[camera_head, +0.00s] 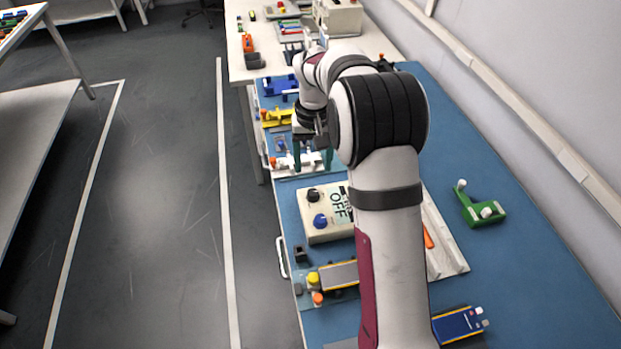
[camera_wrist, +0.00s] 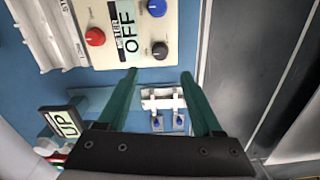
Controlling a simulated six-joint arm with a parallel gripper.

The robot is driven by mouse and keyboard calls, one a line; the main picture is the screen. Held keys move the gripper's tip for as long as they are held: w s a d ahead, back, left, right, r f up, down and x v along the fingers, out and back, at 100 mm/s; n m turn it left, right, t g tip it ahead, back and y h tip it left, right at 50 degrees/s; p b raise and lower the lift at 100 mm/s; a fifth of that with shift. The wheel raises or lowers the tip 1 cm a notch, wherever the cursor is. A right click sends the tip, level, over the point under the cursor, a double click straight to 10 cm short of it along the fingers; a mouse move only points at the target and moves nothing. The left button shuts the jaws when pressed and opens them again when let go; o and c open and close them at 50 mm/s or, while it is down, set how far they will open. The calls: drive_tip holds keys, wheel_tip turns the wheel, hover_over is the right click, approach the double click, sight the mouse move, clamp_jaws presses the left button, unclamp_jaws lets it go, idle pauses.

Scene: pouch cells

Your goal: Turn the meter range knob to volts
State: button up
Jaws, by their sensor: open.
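The meter is a cream box (camera_head: 320,235) with a display reading OFF (camera_head: 342,203). It carries a black knob (camera_head: 313,195) and a blue knob (camera_head: 320,221). In the wrist view the meter (camera_wrist: 187,25) is at the top, with the display (camera_wrist: 125,28), black knob (camera_wrist: 160,50), blue knob (camera_wrist: 157,7) and a red knob (camera_wrist: 95,37). Which knob sets the range I cannot tell. My gripper (camera_head: 312,158) is open and empty, with green fingers. In the wrist view the gripper (camera_wrist: 158,74) points toward the meter, its fingertips apart from the black knob.
A white fixture with blue-tipped parts (camera_wrist: 162,104) lies between my fingers in the wrist view. A block marked UP (camera_wrist: 65,122) is at left. A yellow fixture (camera_head: 279,118) stands behind, and a green bracket (camera_head: 482,212) at right. My arm hides part of the blue bench (camera_head: 520,270).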

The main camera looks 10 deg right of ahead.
sight(313, 191)
wheel_tip(313, 191, down, 10)
drive_tip(key=shift+r, duration=0.15)
clamp_jaws()
idle(0.3)
